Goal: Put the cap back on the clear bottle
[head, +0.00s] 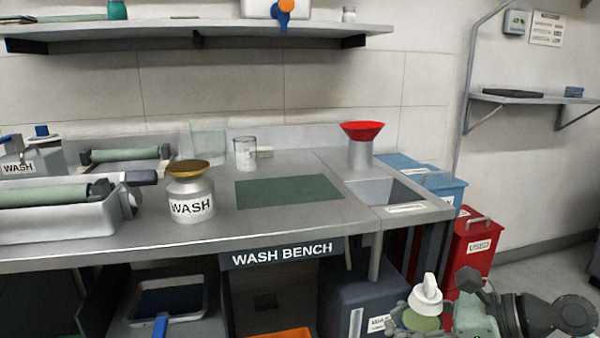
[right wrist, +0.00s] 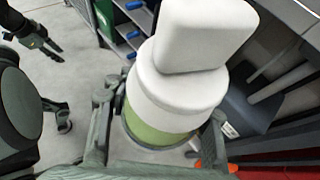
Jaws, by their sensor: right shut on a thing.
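My right gripper (head: 424,322) is at the lower right of the head view, in front of and below the bench. It is shut on a bottle (right wrist: 160,135) with a green lower part. A thick white top (right wrist: 185,85) sits above the green, with a rounded block-like end; it also shows in the head view (head: 427,295). The fingers hide much of the bottle's sides. I cannot tell whether the white top is a separate cap. My left gripper (right wrist: 48,45) shows small at the upper left of the right wrist view, its fingers apart and empty.
The wash bench (head: 300,222) holds a WASH tin (head: 190,200), a glass beaker (head: 245,153), a green mat (head: 288,190), and a red funnel (head: 362,130) by a sink (head: 383,191). Blue (head: 425,175) and red (head: 478,250) bins stand right. Floor at far right is clear.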

